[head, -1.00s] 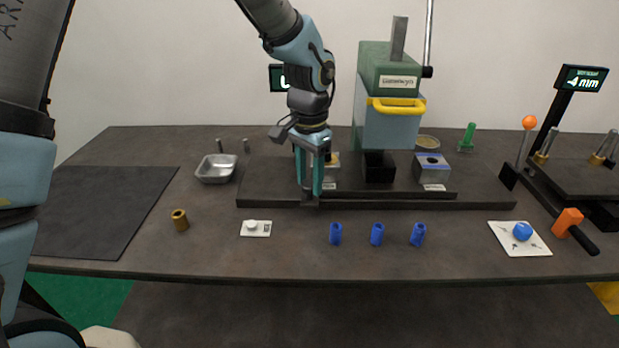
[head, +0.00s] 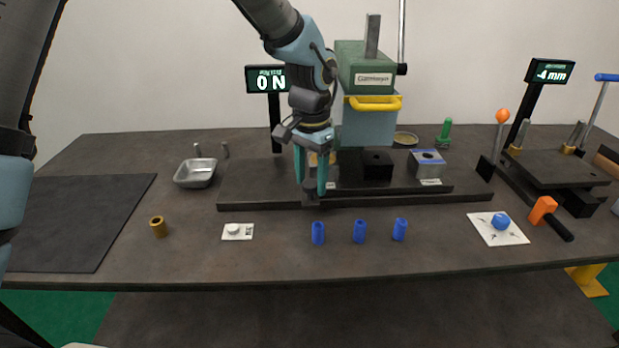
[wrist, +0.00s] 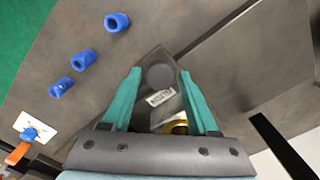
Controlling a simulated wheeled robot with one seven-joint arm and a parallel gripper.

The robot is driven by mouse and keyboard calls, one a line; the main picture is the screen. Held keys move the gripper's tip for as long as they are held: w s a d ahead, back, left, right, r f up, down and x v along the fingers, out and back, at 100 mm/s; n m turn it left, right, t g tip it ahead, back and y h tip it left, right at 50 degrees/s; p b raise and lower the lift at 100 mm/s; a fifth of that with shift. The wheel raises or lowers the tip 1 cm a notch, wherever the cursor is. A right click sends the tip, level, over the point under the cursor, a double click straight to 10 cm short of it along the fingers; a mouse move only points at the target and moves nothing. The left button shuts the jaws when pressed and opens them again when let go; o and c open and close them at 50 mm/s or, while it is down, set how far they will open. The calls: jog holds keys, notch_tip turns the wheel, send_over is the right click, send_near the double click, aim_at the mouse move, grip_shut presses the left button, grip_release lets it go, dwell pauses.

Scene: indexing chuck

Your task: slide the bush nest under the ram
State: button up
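The press (head: 365,68) stands at the back with its ram hidden behind its yellow-handled guard (head: 372,103). Below it, a dark sliding plate (head: 437,187) carries three blocks. A black block (head: 377,166) is beneath the guard; a grey, blue-topped block (head: 427,163) is to its right. The left block, apparently the bush nest, is mostly hidden behind my gripper (head: 311,194); its white label (wrist: 161,97) and a brass ring (wrist: 176,127) show in the wrist view. My gripper is open, its fingers either side of a dark round knob (wrist: 160,75); contact is unclear.
Three blue bushes (head: 359,231) stand in front of the dark rail (head: 258,204). A brass bush (head: 158,227), a metal tray (head: 195,173) and a small white card (head: 238,232) lie left. An orange-headed hammer (head: 543,210) lies right. The display (head: 268,79) reads 0 N.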

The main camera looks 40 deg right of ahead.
jog(key=shift+o, duration=1)
jog(key=shift+r, duration=0.1)
notch_tip(320, 180, up, 11)
jog(key=b, duration=0.2)
jog(key=shift+f+b, duration=0.2)
jog(key=shift+b, duration=0.1)
